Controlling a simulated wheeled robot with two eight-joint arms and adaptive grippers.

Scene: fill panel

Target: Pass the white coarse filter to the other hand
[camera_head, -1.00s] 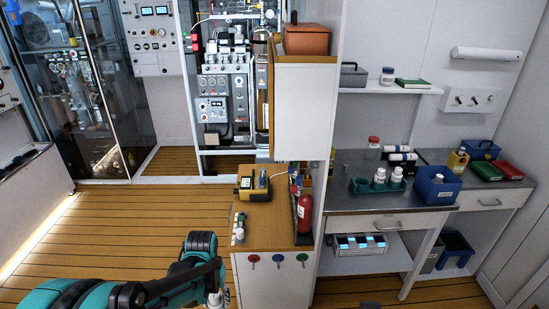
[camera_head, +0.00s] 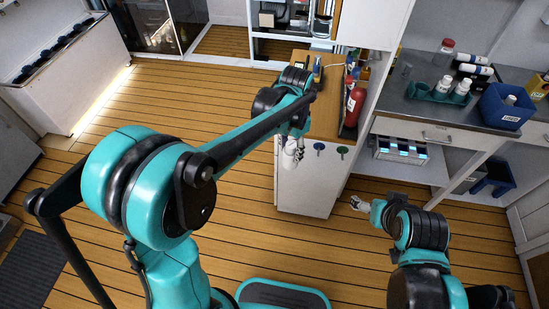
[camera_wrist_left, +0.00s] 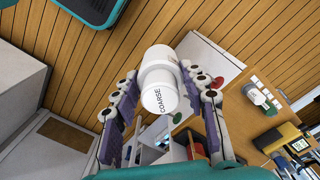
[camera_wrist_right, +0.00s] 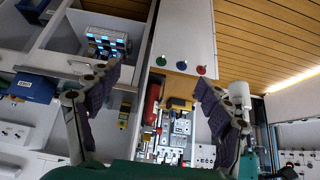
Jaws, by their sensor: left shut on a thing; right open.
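The white coarse filter (camera_wrist_left: 158,72) is a white cylinder lettered "COARSE". It sits between the fingers of my left gripper (camera_wrist_left: 160,88), which is shut on it. My right gripper (camera_head: 361,204) is open and empty, lower and to the right, apart from the left one. In the right wrist view, its spread fingers (camera_wrist_right: 152,92) have nothing between them; a white cylinder, seemingly the filter (camera_wrist_right: 240,93), shows beyond the right-hand finger.
The wooden-topped cabinet (camera_head: 322,118) stands behind the grippers with a red fire extinguisher (camera_head: 354,105) on it. A metal bench (camera_head: 425,110) with a blue bin (camera_head: 503,107) is at right. Open floor lies in front.

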